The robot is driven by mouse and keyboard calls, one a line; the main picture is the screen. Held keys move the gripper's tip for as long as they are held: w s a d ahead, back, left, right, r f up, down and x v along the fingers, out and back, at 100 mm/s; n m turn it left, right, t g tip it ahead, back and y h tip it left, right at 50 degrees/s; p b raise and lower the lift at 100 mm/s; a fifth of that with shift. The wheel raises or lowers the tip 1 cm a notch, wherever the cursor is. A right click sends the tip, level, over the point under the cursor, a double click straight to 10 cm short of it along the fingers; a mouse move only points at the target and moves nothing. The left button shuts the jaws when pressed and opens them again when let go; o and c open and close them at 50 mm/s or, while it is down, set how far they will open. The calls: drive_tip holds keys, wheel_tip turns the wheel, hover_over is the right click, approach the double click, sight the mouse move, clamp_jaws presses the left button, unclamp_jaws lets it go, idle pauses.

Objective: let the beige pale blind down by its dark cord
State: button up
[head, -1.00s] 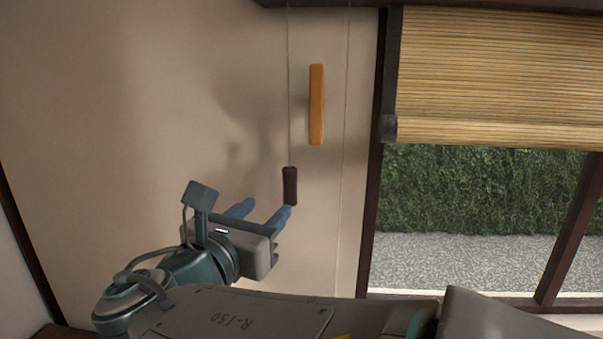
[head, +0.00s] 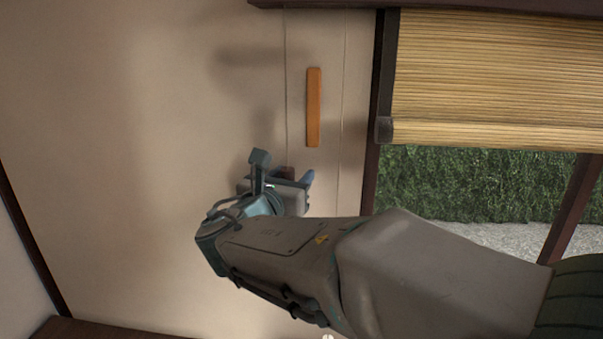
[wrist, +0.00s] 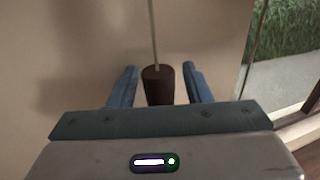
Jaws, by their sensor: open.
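The beige slatted blind (head: 490,75) hangs partly lowered over the upper window in the head view. Its thin cord (wrist: 153,35) runs down the wall to a dark brown pull (wrist: 158,85), which hangs upright. In the wrist view the pull is between the two blue fingers of my gripper (wrist: 159,82), with a gap on each side. My gripper is open. In the head view my gripper (head: 290,178) is at the wall and hides most of the pull; only a bit of its top (head: 287,171) shows.
An orange-brown upright bar (head: 313,107) is on the wall just above my gripper. A second thin cord (head: 341,130) hangs to its right. The dark window frame post (head: 371,180) stands further right. The wall to the left is bare.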

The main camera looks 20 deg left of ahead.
clamp_jaws()
wheel_tip(320, 180, down, 44)
drive_tip(key=b, duration=3.2)
drive_tip(key=shift+f+b, duration=0.2)
drive_tip(key=shift+b, duration=0.2)
drive_tip(key=shift+f+b, duration=0.3)
drive_tip(key=shift+f, duration=0.4)
unclamp_jaws()
